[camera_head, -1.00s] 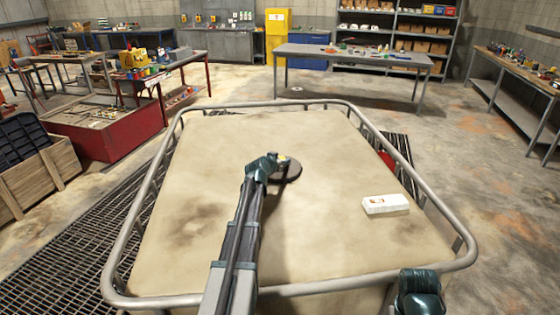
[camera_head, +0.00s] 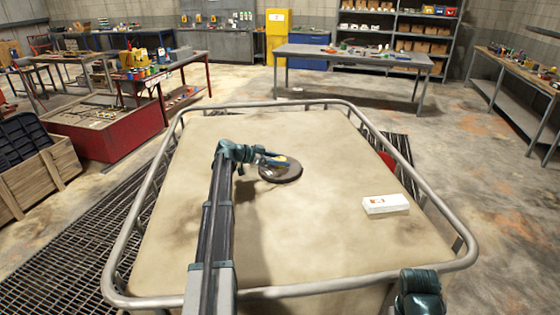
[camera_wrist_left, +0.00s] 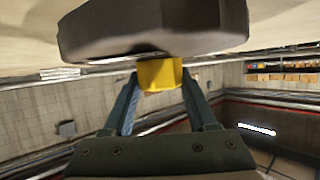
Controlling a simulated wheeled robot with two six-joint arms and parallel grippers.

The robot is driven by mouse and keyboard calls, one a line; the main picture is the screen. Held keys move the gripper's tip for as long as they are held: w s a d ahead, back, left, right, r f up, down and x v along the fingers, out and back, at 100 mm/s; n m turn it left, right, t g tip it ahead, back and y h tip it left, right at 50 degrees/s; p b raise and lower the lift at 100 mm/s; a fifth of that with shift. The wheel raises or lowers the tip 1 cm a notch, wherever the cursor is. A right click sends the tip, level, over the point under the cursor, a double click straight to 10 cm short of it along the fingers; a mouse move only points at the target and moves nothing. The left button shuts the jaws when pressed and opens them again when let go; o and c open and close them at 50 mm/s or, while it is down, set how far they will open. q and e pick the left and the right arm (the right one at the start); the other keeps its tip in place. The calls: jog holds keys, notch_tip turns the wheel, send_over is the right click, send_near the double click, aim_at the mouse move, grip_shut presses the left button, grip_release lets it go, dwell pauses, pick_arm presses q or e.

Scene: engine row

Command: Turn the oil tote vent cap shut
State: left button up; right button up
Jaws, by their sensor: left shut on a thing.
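The vent cap shows as a dark round disc (camera_head: 281,173) with a small yellow part on top, near the middle of the beige tote top (camera_head: 330,230). My left gripper (camera_head: 276,160) reaches it from the left, low over the disc. In the left wrist view the fingers (camera_wrist_left: 160,80) are on either side of the yellow part (camera_wrist_left: 160,73) and shut on it; the dark disc (camera_wrist_left: 150,30) is right beside it. How far the cap is turned cannot be told. My right gripper is not in view; only a dark green part of my right arm shows at the lower right.
A metal rail (camera_head: 125,240) runs around the tote top. A white box (camera_head: 385,204) lies on the top to the right of the cap. The rest of the top is bare. Workbenches and shelves stand farther back.

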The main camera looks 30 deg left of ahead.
pick_arm(q)
jog(key=m+g+h, duration=0.2)
jog(key=m, duration=0.1)
jog(key=shift+w+a+g, duration=0.1)
jog(key=shift+a+g, duration=0.05)
jog(key=shift+g, duration=0.25)
jog(key=shift+f+m+g+h, duration=0.1)
jog(key=shift+m+g+h, duration=0.5)
jog(key=shift+m, duration=0.2)
jog(key=shift+s+d+g, duration=0.2)
jog(key=shift+g, duration=0.1)
jog(key=o, duration=1.4)
jog(key=shift+w, duration=0.1)
jog(key=shift+c, duration=0.2)
jog(key=shift+a, duration=0.15)
